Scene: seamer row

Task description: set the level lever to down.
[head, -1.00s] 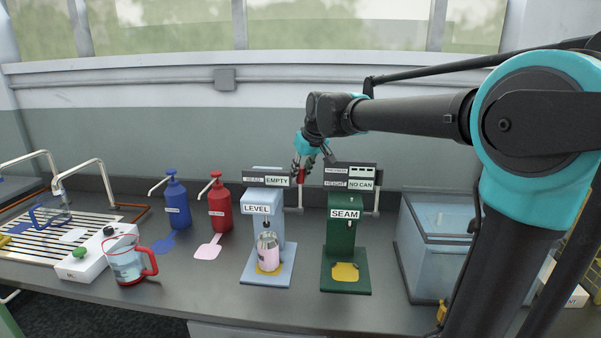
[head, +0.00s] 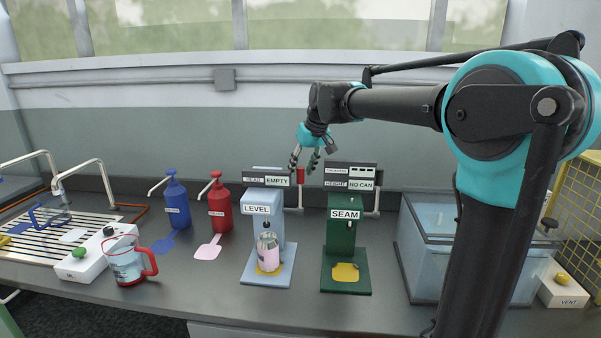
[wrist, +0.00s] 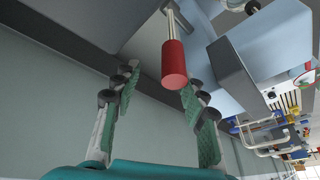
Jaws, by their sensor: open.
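The level machine (head: 263,203) is a pale blue stand labelled LEVEL, with a display reading EMPTY on top. Its lever has a red grip (head: 300,176) on a pale rod at the machine's right side, and the grip is at the upper end. A pink can (head: 268,257) stands in the machine. My gripper (head: 303,168) is open just above the red grip. In the wrist view the red grip (wrist: 174,64) shows large between and beyond the two spread fingers (wrist: 160,90). I see no clear contact. Nothing is held.
The green seam machine (head: 341,235) stands close to the right, its display reading NO CAN. Red (head: 219,207) and blue (head: 176,202) pump bottles and a jug (head: 124,262) stand to the left. A glass-walled tank (head: 415,255) is at the right. The counter front is mostly clear.

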